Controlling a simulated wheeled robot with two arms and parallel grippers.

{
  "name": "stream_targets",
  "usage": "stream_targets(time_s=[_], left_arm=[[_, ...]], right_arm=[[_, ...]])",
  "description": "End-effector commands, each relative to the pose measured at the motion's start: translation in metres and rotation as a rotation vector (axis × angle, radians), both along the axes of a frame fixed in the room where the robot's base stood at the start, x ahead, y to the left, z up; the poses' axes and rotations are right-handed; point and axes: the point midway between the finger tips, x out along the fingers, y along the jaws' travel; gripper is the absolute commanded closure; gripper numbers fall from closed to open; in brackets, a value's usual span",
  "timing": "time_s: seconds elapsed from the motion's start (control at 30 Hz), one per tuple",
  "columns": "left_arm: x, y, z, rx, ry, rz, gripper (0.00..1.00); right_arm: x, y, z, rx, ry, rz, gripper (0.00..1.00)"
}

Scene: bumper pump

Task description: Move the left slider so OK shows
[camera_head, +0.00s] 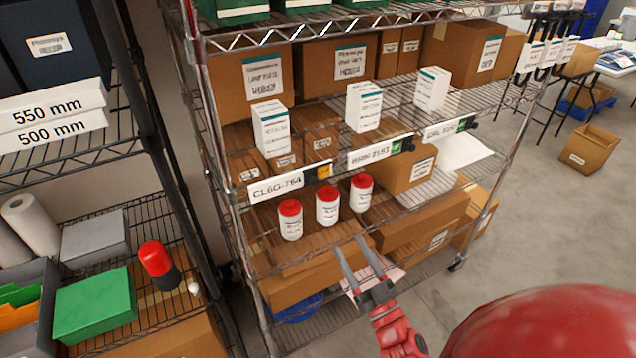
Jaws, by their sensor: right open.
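The left slider (324,171) sits at the right end of the left shelf label (276,188), on the front edge of the middle shelf. Its window shows orange-yellow; any word on it is too small to read. The middle slider (397,147) and the right slider (465,124) show green, with dark ends at their right. My right gripper (350,244) is open and empty, in front of the rack, below the left slider and apart from it. My left gripper is not in view.
Three red-capped white bottles (327,206) stand just below the left label, near the gripper. White boxes (271,128) stand above the labels. Cardboard boxes fill the rack. A dark rack (160,130) stands at left. The floor (530,240) at right is clear around an open brown box (590,149).

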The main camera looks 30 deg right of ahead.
Motion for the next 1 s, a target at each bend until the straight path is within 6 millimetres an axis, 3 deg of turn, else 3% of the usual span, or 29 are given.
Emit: stream_targets(time_s=[0.17, 0.6, 0.8, 1.0], left_arm=[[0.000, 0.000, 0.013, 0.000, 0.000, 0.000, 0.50], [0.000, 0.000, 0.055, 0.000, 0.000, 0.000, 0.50], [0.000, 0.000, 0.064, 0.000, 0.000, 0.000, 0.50], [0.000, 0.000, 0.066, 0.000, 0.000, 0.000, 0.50]], right_arm=[[0.028, 0.002, 0.016, 0.000, -0.004, 0.004, 0.41], [0.123, 0.005, 0.057, 0.000, -0.006, 0.003, 0.41], [0.148, 0.006, 0.064, 0.000, -0.005, 0.003, 0.41], [0.156, 0.007, 0.064, 0.000, -0.002, 0.003, 0.41]])
